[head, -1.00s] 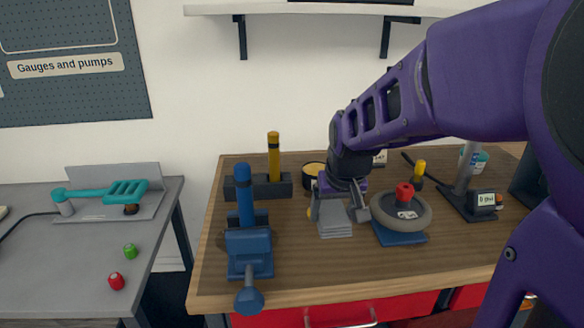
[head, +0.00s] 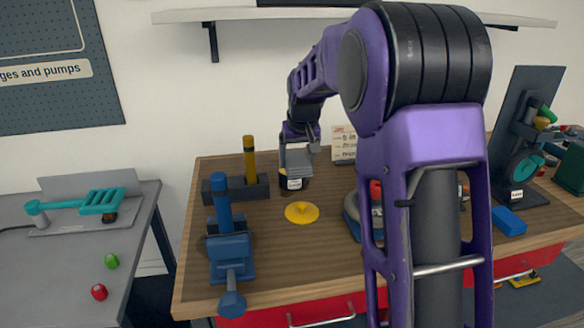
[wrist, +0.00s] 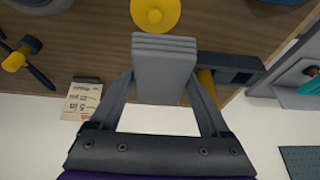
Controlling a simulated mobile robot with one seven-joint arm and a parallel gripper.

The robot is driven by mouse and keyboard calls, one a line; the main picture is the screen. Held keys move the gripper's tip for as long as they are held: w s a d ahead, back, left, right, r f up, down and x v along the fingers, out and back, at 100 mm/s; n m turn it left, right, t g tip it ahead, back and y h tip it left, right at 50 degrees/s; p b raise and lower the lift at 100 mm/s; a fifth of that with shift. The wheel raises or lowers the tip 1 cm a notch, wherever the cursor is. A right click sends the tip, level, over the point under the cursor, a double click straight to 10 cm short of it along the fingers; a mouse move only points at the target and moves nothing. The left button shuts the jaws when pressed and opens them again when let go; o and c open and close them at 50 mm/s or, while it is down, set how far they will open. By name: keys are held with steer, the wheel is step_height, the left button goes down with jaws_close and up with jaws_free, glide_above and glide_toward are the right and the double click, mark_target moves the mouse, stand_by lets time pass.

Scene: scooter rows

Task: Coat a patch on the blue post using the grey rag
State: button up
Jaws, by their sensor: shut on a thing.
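The blue post (head: 222,203) stands upright in a blue vise (head: 230,256) at the left of the wooden bench. My gripper (head: 299,148) is shut on the grey rag (head: 299,163), a folded, layered pad, which also shows between the fingers in the wrist view (wrist: 165,68). The rag is up at the back of the bench, away from the post. In the head view it overlaps the top of a dark tin (head: 290,181) with a pale label; I cannot tell whether they touch. The rag hides the tin in the wrist view.
A yellow disc (head: 301,212) lies in front of the tin. A yellow post (head: 249,158) stands in a dark block (head: 262,186) behind the blue post. My arm partly hides a round-topped item on a blue base (head: 352,215). A card (head: 343,143) stands at the back.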

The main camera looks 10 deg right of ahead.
steer(key=w+d+f+p, duration=0.2)
steer(key=w+p, duration=0.2)
steer(key=w, duration=0.9)
steer(key=shift+w+a+f+b, duration=0.15)
steer(key=shift+f+b, duration=0.6)
steer(key=shift+f, duration=0.65)
steer(key=shift+w+a+f+b, duration=0.1)
steer(key=shift+f+b, duration=0.6)
steer(key=shift+f, duration=0.7)
steer(key=shift+f, duration=0.55)
steer(key=shift+r+p, duration=1.4)
steer(key=shift+r, duration=2.15)
